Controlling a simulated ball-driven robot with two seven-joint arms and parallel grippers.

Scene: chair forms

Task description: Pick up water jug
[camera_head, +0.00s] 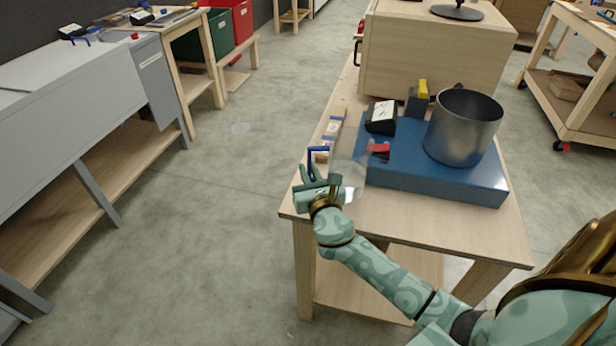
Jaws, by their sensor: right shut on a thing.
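The water jug (352,172) looks like a clear, see-through vessel at the front left of the wooden table, just left of the blue box. Its outline is faint against the tabletop. A blue, handle-like part (318,151) shows at its left, and a red part (380,148) shows at its upper right. My right gripper (320,180) is at the jug's left side, by the blue part, and is shut on the jug. The exact contact of the fingers is too small to make out. I cannot tell whether the jug touches the table. My left gripper is out of view.
A blue box (435,180) on the table (400,215) carries a metal pot (463,127) and a small black device (381,117). A wooden cabinet (430,55) stands behind. Wooden strips (331,135) lie along the left edge. Open floor (220,220) is to the left.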

